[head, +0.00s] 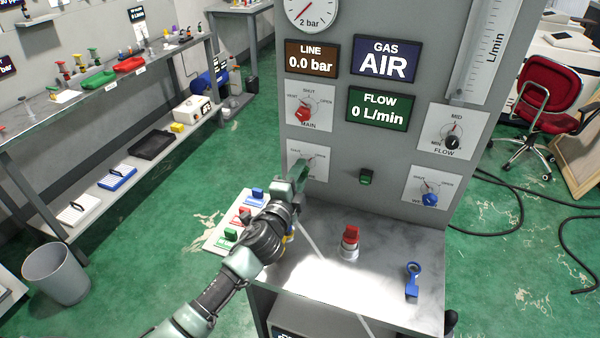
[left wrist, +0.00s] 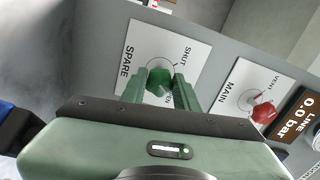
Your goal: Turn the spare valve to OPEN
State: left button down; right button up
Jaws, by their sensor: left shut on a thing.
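The spare valve is a green knob (left wrist: 158,82) on a white plate (left wrist: 135,58) marked SPARE, SHUT and OPEN, seen in the left wrist view. In the head view its plate (head: 316,160) is at the lower left of the grey panel, and my gripper mostly hides the knob. My left gripper (head: 300,172) reaches the plate from below left. In the left wrist view its two green fingers (left wrist: 162,76) are shut on the knob, one on each side. I cannot tell which mark the knob points to. My right gripper is not in view.
The red MAIN knob (head: 304,114) is just above the spare plate. The black FLOW knob (head: 452,142), a blue knob (head: 430,199) and a green button (head: 366,179) are to the right. A red-topped part (head: 350,238) and a blue tool (head: 412,282) are on the bench below.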

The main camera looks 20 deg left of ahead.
pick_arm(q)
jog(key=shift+m, duration=0.6)
jog(key=shift+f+m, duration=0.1)
jog(key=shift+m, duration=0.2)
jog(key=c, duration=1.1)
grip_release()
jog(key=shift+o, duration=0.2)
jog(key=s+b, duration=0.1)
jog(key=s, duration=0.6)
jog(key=shift+s, duration=0.4)
jog(key=shift+s+a, duration=0.1)
